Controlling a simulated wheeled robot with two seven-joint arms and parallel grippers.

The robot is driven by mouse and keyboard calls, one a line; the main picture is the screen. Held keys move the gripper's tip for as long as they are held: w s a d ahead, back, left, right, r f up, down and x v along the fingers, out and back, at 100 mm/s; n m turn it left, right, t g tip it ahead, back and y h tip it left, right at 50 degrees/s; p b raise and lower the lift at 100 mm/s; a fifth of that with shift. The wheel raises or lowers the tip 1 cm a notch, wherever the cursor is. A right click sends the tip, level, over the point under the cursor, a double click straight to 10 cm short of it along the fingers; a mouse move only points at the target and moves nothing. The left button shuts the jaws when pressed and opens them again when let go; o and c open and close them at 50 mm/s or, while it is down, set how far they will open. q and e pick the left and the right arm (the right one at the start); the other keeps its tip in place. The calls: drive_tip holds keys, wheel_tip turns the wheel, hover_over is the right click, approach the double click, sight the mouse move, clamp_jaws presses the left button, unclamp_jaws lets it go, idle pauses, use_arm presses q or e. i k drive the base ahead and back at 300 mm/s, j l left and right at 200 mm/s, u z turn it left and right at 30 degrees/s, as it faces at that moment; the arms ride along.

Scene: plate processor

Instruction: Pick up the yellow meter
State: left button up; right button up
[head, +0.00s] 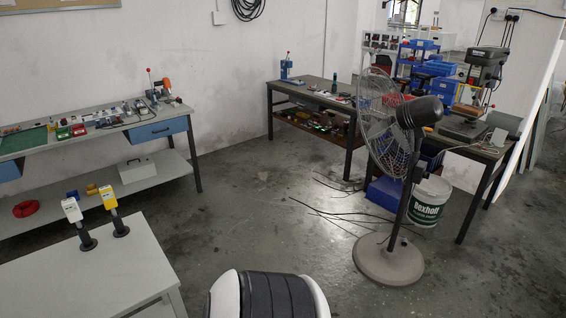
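The yellow meter (109,198) stands upright at the right side of the pale table at the lower left. It has a yellow body with a pale top, and a dark shaft leads down to a round black foot. A similar white meter (72,211) stands just to its left on its own black foot, apart from it. Neither of my grippers shows in the head view, and nothing is touching the yellow meter.
The pale table (110,275) is otherwise bare. A workbench (160,116) with tools and a lower shelf stands along the wall behind it. A pedestal fan (388,266), a white bucket (427,203) and cables on the floor are at the right. The middle floor is open.

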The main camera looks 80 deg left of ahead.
sight(108, 200)
drive_tip(key=u, duration=3.85)
drive_tip(key=z, duration=4.6)
drive_tip(key=u, duration=4.55)
